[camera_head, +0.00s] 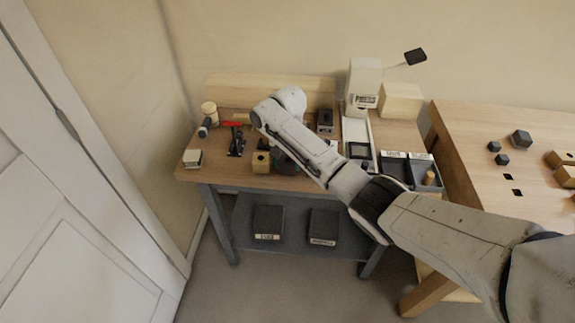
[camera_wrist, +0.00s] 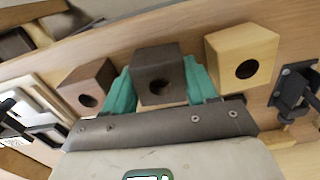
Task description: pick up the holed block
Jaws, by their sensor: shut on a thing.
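In the wrist view, my gripper (camera_wrist: 160,82) has its two teal fingers on either side of a dark block (camera_wrist: 157,64) with a round hole in its front face. The fingers are shut on this block. A brown holed block (camera_wrist: 88,84) stands to the left, and a pale wooden holed block (camera_wrist: 243,54) to the right, both apart from the fingers. In the head view the pale block (camera_head: 261,162) sits near the bench's front edge.
Dark bins (camera_head: 393,166) and a white press (camera_head: 363,85) stand right on the bench (camera_head: 220,166). A small pale block (camera_head: 192,158) sits left.

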